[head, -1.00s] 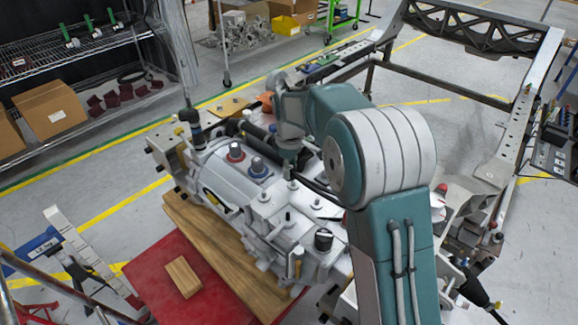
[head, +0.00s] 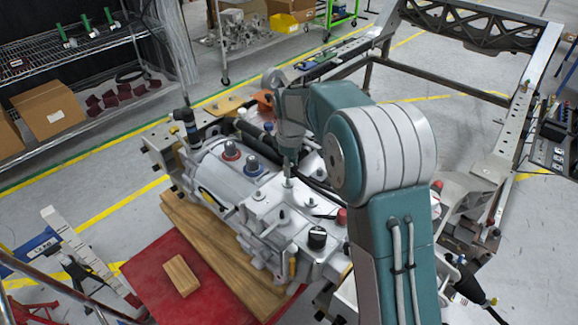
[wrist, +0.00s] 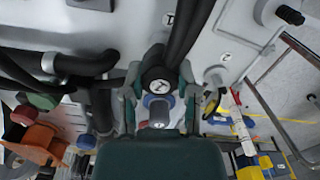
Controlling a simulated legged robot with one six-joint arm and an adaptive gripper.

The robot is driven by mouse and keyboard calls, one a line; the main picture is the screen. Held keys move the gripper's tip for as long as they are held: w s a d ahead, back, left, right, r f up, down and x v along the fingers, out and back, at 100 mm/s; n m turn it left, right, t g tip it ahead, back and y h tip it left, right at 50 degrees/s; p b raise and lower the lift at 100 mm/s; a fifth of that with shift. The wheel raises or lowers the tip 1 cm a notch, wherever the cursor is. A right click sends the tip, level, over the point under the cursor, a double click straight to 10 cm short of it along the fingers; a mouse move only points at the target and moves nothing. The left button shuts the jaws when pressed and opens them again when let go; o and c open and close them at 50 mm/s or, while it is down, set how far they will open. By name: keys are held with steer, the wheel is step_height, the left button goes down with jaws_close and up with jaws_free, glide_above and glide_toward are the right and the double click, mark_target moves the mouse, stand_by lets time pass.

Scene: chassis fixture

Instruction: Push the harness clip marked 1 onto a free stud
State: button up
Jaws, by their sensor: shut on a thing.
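My gripper (wrist: 160,78) is shut on a black round-ended clip (wrist: 157,74) in the wrist view. Its end has a white round label whose mark is too small to read surely. A thick black hose runs up from beside the clip. A blue-ringed stud (wrist: 154,101) with a grey top shows just past the clip. In the head view my gripper (head: 290,160) points down over the pale housing, and the clip cannot be made out. A red-ringed stud (head: 231,150) and the blue-ringed stud (head: 253,164) stand to the left of my gripper.
The pale housing (head: 222,178) rests near wooden blocks and a red surface (head: 150,280). A black knob (head: 317,237) and several small posts stand up from it. Dark hoses (wrist: 95,105) cross beside my gripper. An orange part (wrist: 38,140) lies at lower left in the wrist view.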

mark_target(290, 179)
steer(key=shift+a+f, duration=0.3)
steer(key=shift+f, duration=0.5)
steer(key=shift+d+f, duration=0.15)
steer(key=shift+f, duration=0.25)
steer(key=shift+f, duration=0.25)
steer(key=shift+c, duration=0.3)
steer(key=shift+f, duration=0.1)
steer(key=o, duration=1)
